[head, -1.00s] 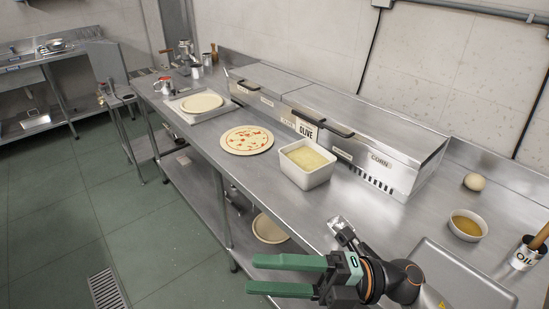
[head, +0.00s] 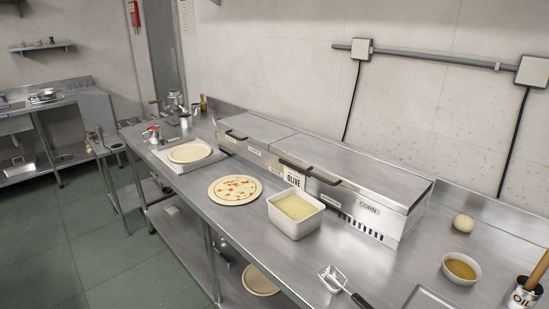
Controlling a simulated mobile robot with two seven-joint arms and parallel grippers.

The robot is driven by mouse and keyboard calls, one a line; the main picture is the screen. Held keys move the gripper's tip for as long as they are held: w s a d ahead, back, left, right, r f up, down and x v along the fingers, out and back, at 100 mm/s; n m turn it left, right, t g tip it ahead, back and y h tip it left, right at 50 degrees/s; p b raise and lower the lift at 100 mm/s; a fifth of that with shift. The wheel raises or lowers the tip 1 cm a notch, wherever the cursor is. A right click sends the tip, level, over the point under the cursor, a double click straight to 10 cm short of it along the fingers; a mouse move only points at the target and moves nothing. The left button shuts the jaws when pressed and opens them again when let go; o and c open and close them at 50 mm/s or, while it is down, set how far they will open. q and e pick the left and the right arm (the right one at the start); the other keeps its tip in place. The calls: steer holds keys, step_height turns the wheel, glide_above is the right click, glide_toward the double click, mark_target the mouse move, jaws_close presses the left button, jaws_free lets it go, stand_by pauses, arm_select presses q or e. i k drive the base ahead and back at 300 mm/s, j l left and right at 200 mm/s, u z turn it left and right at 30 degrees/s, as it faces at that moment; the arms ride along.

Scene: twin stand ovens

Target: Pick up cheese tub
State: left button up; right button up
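The cheese tub (head: 296,213) is a white square container filled with pale yellow shredded cheese. It stands on the steel counter in front of the lidded topping bins, to the right of a pizza base with red sauce (head: 235,190). Nothing is touching the tub from my side. Neither of my grippers shows in the head view now.
Lidded steel bins (head: 330,175) labelled olive and corn stand behind the tub. A metal tool with a dark handle (head: 336,278) lies to its right front.

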mark_target(297, 214)
steer(key=i+j+z, duration=0.2)
steer(key=i+j, duration=0.15)
steer(key=j, duration=0.3)
steer(key=i+j, duration=0.2)
steer(key=j, duration=0.15)
steer(key=z, duration=0.05)
